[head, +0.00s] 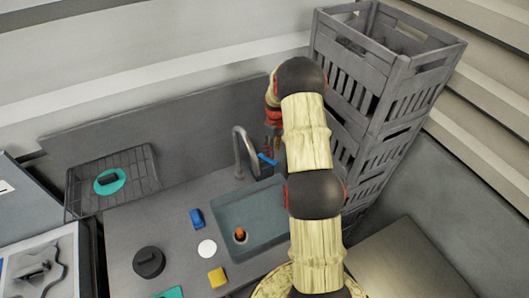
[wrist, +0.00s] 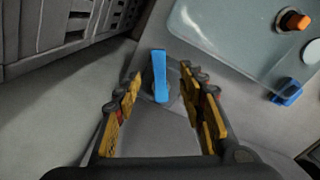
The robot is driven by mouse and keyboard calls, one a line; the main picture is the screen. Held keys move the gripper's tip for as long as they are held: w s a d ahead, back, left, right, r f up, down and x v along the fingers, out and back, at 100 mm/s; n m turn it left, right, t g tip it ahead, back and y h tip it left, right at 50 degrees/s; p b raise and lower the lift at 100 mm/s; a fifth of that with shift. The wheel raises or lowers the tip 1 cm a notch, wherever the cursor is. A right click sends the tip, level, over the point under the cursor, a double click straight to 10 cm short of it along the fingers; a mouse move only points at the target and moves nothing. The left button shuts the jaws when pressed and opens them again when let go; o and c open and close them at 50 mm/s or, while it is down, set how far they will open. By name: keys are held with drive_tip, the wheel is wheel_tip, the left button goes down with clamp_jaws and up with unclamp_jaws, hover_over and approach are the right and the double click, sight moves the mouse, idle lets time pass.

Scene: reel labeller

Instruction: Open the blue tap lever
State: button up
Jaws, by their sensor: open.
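The blue tap lever (head: 267,159) sits at the base of the grey curved faucet (head: 241,150), behind the sink. In the wrist view the lever (wrist: 159,75) is upright in the picture, between and just beyond my fingertips. My gripper (wrist: 168,90) is open, with one yellow-padded finger on each side of the lever's line and nothing held. No contact with the lever shows. In the head view my arm covers part of the sink and most of the gripper (head: 272,145) is small beside the faucet.
A sink basin (head: 233,212) holds an orange-topped item (head: 240,234). Stacked grey crates (head: 375,100) stand close on the right. A wire rack (head: 145,165) with a teal disc is at left. A blue item (head: 196,217), white disc (head: 207,248) and yellow block (head: 217,277) lie on the counter.

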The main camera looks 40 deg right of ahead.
sight(272, 161)
drive_tip(key=shift+w, duration=0.4)
drive_tip(key=shift+f+p, duration=0.85)
drive_tip(key=shift+f, duration=2.95)
drive_tip(key=shift+s, duration=0.1)
drive_tip(key=shift+c, duration=0.8)
clamp_jaws()
